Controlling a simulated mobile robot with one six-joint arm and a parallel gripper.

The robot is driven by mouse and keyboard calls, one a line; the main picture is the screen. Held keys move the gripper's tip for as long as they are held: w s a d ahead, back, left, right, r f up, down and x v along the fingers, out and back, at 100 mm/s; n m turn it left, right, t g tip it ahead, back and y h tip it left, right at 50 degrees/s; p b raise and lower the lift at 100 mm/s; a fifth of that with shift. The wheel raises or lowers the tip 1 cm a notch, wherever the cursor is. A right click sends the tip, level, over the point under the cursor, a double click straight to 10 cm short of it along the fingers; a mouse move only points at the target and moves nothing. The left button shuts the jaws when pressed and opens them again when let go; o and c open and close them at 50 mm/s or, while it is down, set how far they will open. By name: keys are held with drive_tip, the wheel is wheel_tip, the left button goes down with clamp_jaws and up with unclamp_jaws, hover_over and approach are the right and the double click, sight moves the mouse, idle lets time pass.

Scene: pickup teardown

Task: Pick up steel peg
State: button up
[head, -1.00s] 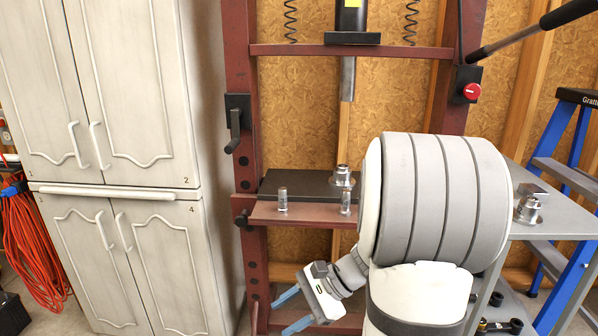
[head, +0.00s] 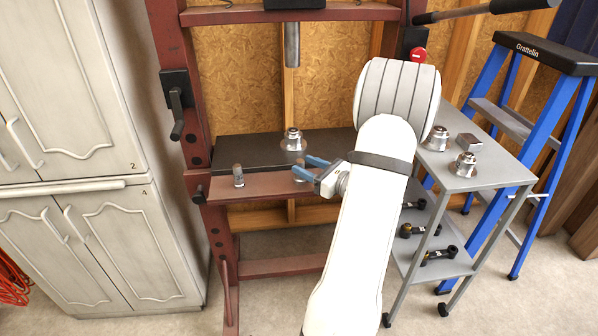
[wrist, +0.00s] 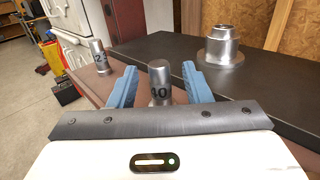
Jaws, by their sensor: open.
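A steel peg marked 40 (wrist: 160,82) stands upright on the red press beam. In the wrist view it shows between the two blue fingers of my gripper (wrist: 160,78), with gaps on both sides; its foot is hidden by the gripper body. In the head view my gripper (head: 312,168) is open at the beam's front edge, and the fingers partly cover this peg. A second steel peg (head: 239,176), with a number starting with 2, stands to the left; it also shows in the wrist view (wrist: 99,58).
A flanged steel part (head: 293,142) stands on the black plate (head: 245,153) behind the pegs. A grey cart (head: 485,178) with metal parts stands right, before a blue ladder (head: 560,110). White cabinets (head: 85,90) stand left.

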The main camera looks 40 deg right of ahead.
drive_tip(key=shift+x, duration=1.45)
drive_tip(key=shift+c, duration=0.2)
clamp_jaws()
